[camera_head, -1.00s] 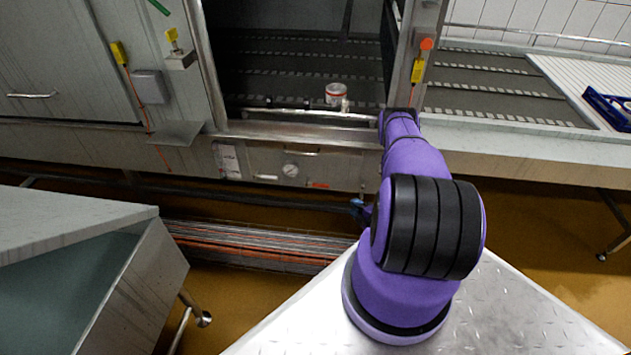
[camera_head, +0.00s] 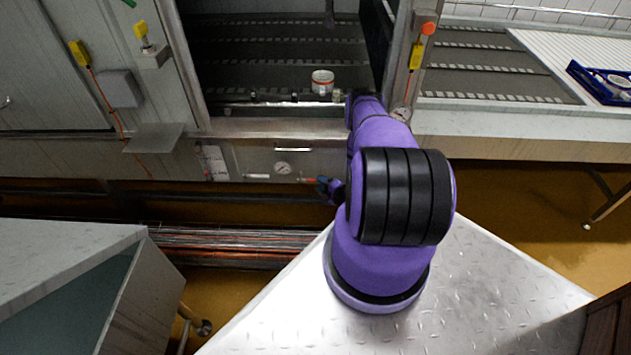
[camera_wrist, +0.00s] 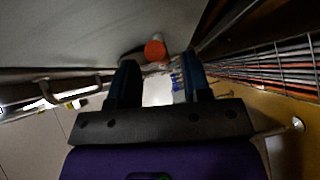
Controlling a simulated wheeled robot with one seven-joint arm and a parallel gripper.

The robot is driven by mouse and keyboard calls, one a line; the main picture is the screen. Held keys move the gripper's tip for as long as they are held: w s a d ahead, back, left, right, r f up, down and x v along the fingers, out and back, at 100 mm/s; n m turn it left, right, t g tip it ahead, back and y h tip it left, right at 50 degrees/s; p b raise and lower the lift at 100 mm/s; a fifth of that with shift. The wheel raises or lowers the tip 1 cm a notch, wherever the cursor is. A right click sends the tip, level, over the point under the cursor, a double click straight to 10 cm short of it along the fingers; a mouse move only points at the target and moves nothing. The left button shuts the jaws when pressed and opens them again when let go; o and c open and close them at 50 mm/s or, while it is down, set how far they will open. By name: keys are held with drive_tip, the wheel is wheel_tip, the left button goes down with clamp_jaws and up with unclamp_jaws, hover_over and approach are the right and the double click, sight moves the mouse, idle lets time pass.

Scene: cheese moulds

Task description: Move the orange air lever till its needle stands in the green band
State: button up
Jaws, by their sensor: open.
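A small orange lever (camera_head: 307,180) shows on the low steel panel, just right of a round white dial gauge (camera_head: 283,168). The gauge is too small for me to read its needle or a green band. My gripper (camera_head: 328,188) is a little right of the lever and in front of the panel, partly hidden by my arm. In the wrist view my gripper (camera_wrist: 160,82) is open, with no object held between its two dark fingers. A round orange end (camera_wrist: 155,50) shows beyond the fingertips, apart from them; I cannot tell for sure if it is the lever.
A white-and-red tin (camera_head: 322,82) stands in the opening above the panel. A steel trough (camera_head: 70,265) stands at the lower left.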

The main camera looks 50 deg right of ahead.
drive_tip(key=shift+w+d+f, duration=0.1)
drive_tip(key=shift+w+f, duration=0.05)
drive_tip(key=shift+w, duration=0.7)
drive_tip(key=shift+w+d+f, duration=0.1)
drive_tip(key=shift+w, duration=0.75)
clamp_jaws()
